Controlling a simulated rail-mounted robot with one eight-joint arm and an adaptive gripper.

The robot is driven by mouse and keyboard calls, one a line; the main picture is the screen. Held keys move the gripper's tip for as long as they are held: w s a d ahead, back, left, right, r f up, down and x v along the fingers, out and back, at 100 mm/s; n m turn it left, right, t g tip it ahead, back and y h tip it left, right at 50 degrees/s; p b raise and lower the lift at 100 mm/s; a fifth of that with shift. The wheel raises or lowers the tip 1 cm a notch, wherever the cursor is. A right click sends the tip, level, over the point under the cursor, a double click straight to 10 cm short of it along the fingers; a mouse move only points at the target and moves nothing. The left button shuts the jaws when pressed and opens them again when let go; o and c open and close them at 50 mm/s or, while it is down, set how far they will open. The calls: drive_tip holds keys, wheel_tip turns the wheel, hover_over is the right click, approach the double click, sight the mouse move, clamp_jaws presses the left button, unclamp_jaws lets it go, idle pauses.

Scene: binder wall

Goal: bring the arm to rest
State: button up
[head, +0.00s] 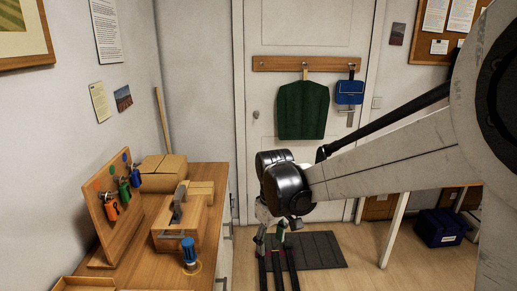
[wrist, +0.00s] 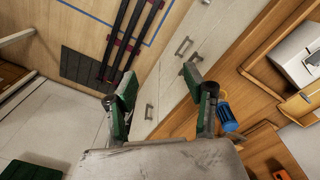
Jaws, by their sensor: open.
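My gripper (head: 271,240) hangs at the end of my arm in the head view, over the floor just right of the workbench (head: 216,195). It is small there and partly hidden by the dark wrist joint. In the wrist view my gripper (wrist: 160,82) shows two green-padded fingers spread wide apart. Nothing is between them; the pale drawer fronts (wrist: 165,70) show behind the gap. A blue-handled tool (head: 189,252) stands upright at the bench's front, left of my gripper. It also shows in the wrist view (wrist: 226,117), beyond the right finger.
A tilted wooden board (head: 122,222) with orange, green and blue items stands on the bench. A cardboard box (head: 163,173) is behind. A green garment (head: 303,110) and blue bag (head: 349,92) hang on the door. A blue crate (head: 440,228) stands at right. A dark mat (head: 318,248) lies on open floor.

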drive_tip(key=s+d+r+m+t+b, duration=0.1)
drive_tip(key=s+d+r+m+t, duration=0.25)
drive_tip(key=s+d+r, duration=0.5)
drive_tip(key=s+d+m+t, duration=0.1)
drive_tip(key=s+d+m, duration=0.1)
drive_tip(key=s+d, duration=0.2)
drive_tip(key=s+d+f+m+t+b, duration=0.1)
drive_tip(key=s+d, duration=0.3)
drive_tip(key=s, duration=0.4)
drive_tip(key=shift+s+f+m+t, duration=0.25)
drive_tip(key=shift+m+t, duration=0.3)
drive_tip(key=shift+m, duration=0.3)
